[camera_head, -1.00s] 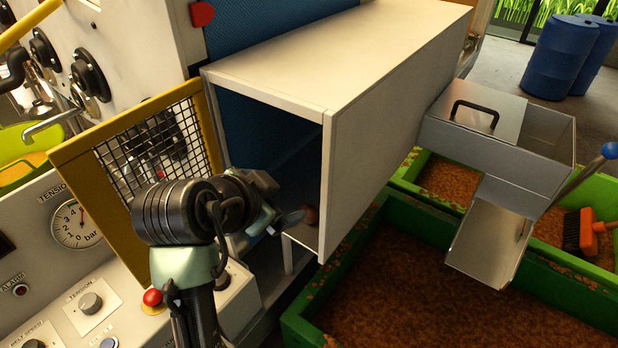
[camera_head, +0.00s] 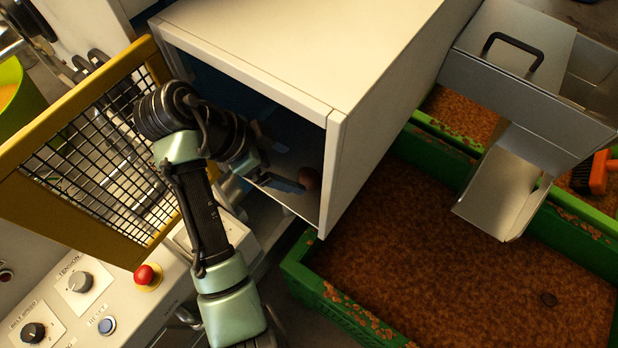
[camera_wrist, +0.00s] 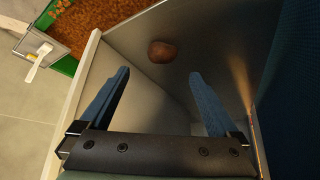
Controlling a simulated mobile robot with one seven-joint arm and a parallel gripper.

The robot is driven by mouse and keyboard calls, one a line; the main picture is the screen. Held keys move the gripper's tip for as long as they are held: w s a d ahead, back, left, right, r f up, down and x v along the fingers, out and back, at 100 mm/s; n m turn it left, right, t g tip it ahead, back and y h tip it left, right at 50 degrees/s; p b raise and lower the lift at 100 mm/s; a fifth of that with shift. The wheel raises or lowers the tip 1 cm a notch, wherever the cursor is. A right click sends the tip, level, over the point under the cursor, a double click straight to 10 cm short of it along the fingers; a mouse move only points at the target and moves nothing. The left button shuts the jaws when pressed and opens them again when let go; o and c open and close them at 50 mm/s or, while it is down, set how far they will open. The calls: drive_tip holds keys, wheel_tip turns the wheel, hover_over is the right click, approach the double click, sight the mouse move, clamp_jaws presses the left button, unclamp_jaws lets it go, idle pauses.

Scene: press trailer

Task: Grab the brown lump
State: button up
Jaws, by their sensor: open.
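The brown lump (camera_wrist: 161,52) is a small rounded piece lying on the smooth metal floor inside the white housing. In the wrist view it lies beyond my fingertips, roughly centred between them and not touched. My gripper (camera_wrist: 160,75) is open and empty, with two blue fingers spread apart. In the head view my gripper (camera_head: 285,160) reaches through the housing's open front; part of it is in shadow.
The white housing (camera_head: 390,110) surrounds the reach, with its wall close on the right. A yellow mesh door (camera_head: 95,155) stands open at left. A panel with a red button (camera_head: 147,277) lies below. A green crate (camera_head: 335,318) of brown granules and a metal chute (camera_head: 505,195) are at right.

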sight(304, 173)
drive_tip(key=shift+w+x, duration=0.2)
drive_tip(key=shift+x, duration=0.85)
drive_tip(key=shift+d+f+p, duration=0.15)
drive_tip(key=shift+f+p, duration=0.15)
drive_tip(key=shift+p, duration=0.1)
drive_tip(key=p+x, duration=0.1)
drive_tip(key=x, duration=0.3)
drive_tip(key=shift+w+f+p, duration=0.1)
drive_tip(key=shift+f+p, duration=0.25)
drive_tip(key=shift+p, duration=0.05)
drive_tip(key=shift+c, duration=0.4)
drive_tip(key=shift+r, duration=0.1)
drive_tip(key=c, duration=1.4)
drive_tip(key=shift+o, duration=0.2)
